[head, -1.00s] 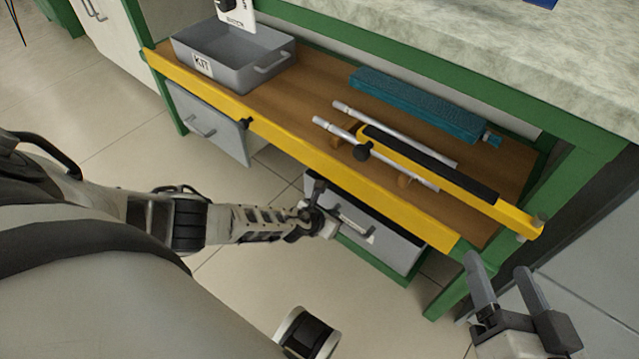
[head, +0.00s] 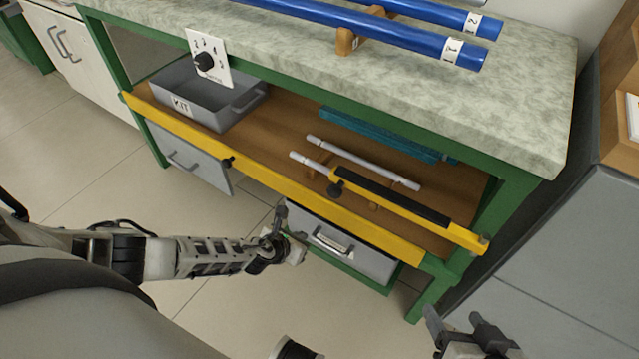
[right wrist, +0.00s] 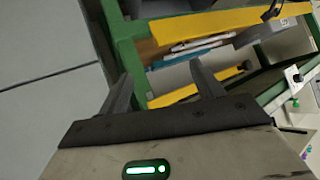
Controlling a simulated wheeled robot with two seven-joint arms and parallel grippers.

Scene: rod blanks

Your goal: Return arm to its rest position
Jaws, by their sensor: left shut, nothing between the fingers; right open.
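My left gripper (head: 288,245) is shut and empty in the head view. It hangs in front of the bench, beside the grey drawer (head: 372,262) under the yellow shelf rail. My right gripper (head: 462,325) is at the lower right of the head view, right of the bench's front corner. It is open and empty. Its two spread fingers also show in the right wrist view (right wrist: 165,92), with the bench's green and yellow frame beyond them.
Two silver rods (head: 365,163) lie on the wooden shelf by a yellow bar with a black strip (head: 390,197). A grey KIT bin (head: 245,105) stands left, a teal block (head: 375,133) behind. Blue tubes (head: 400,38) lie on the worktop (head: 520,110). Floor is clear at left.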

